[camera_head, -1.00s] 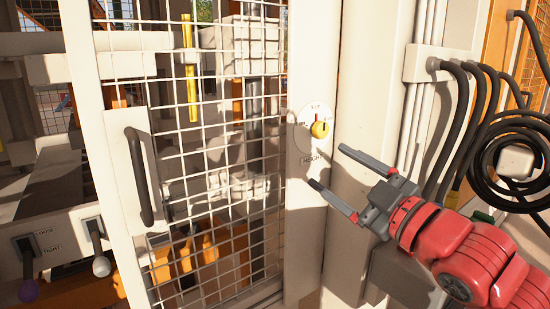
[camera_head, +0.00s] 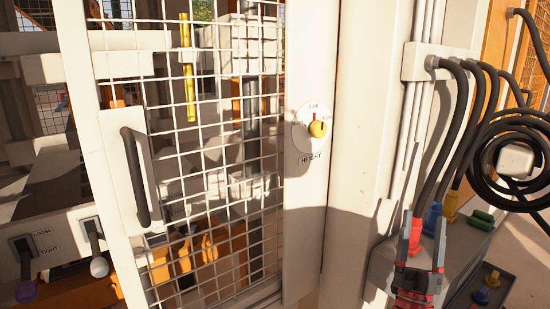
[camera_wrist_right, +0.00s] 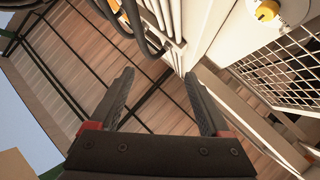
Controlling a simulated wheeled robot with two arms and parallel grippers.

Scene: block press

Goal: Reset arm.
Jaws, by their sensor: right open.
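My right gripper (camera_head: 422,240) is low at the right in the head view, its two fingers pointing up and apart. It is open and nothing shows between the fingers. It is in front of a pale ledge, to the right of the white post and below the dark hoses. In the right wrist view my gripper (camera_wrist_right: 160,105) also shows two dark fingers spread apart, with planks and dark bars beyond them. My left gripper is not in view.
A mesh door (camera_head: 215,150) with a dark handle (camera_head: 136,177) stands at the left. A yellow height knob (camera_head: 318,129) is on the white panel. Black hoses (camera_head: 455,130) and a coiled cable (camera_head: 487,160) hang at right. Lever handles (camera_head: 98,266) are at lower left.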

